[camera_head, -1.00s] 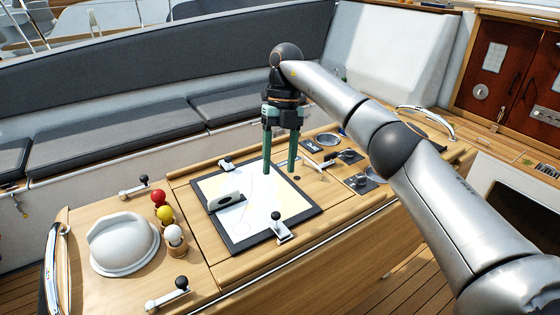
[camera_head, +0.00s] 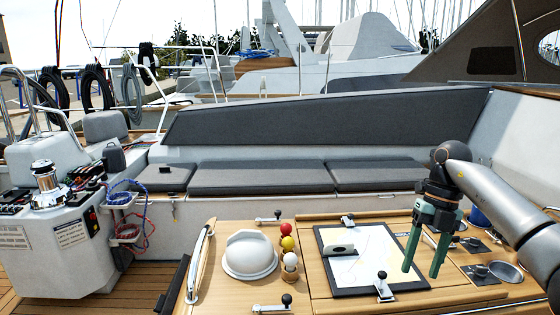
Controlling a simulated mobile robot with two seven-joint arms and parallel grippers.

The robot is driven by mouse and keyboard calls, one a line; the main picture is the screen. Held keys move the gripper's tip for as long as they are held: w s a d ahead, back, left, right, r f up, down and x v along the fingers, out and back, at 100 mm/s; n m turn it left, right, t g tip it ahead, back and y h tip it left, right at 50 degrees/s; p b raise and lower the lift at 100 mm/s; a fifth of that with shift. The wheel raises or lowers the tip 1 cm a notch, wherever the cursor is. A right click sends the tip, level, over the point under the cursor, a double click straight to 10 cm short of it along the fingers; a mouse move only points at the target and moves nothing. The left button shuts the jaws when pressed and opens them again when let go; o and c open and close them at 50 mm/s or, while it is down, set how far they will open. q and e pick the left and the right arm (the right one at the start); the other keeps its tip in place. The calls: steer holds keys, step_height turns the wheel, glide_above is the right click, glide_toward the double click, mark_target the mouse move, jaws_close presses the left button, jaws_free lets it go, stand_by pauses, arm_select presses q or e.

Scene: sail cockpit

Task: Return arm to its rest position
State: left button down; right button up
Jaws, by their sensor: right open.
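My right gripper (camera_head: 424,258) hangs at the right end of the wooden cockpit table, with its two green fingers pointing down and apart. Nothing shows between the fingers. My right arm (camera_head: 490,195) comes in from the right edge. The fingers overlap the right edge of the chart board (camera_head: 358,288) in this view; I cannot tell their height above it. My left gripper is not in view.
The table (camera_head: 222,290) bears a white dome (camera_head: 250,256), red, yellow and white balls (camera_head: 287,243), and small levers (camera_head: 382,287). Round cups (camera_head: 505,271) sit at its right. Grey bench cushions (camera_head: 250,178) lie behind. A winch pedestal (camera_head: 60,240) stands at left.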

steer(key=s+a+f+n+y, duration=0.1)
steer(key=a+f+y, duration=0.2)
steer(key=a+f, duration=0.45)
steer(key=s+a+f+n+y, duration=0.1)
steer(key=s+a+f+y, duration=0.2)
steer(key=a, duration=0.7)
steer(key=s+a+f+m+t+y, duration=0.25)
steer(key=a+m+t+y, duration=0.3)
steer(key=a+y, duration=0.55)
steer(key=s+d+f+m+t+h, duration=0.2)
steer(key=d+f+m+t+h, duration=0.3)
steer(key=m, duration=0.6)
steer(key=s+d+f+m+t+h, duration=0.35)
steer(key=f+m+t+h, duration=0.2)
steer(key=m+t, duration=0.35)
steer(key=s+d+f+m+g+h, duration=0.3)
steer(key=s+f, duration=0.3)
steer(key=s, duration=0.2)
steer(key=s+d+f+m+g+h, duration=0.3)
steer(key=s+d+f+m+g, duration=0.1)
steer(key=s, duration=0.4)
step_height(320, 180, down, 2)
steer(key=shift+d+f+m+g, duration=0.2)
steer(key=shift+d+m+g, duration=0.15)
steer(key=shift+d+m, duration=0.55)
steer(key=shift+a+h, duration=0.1)
steer(key=shift+h, duration=0.15)
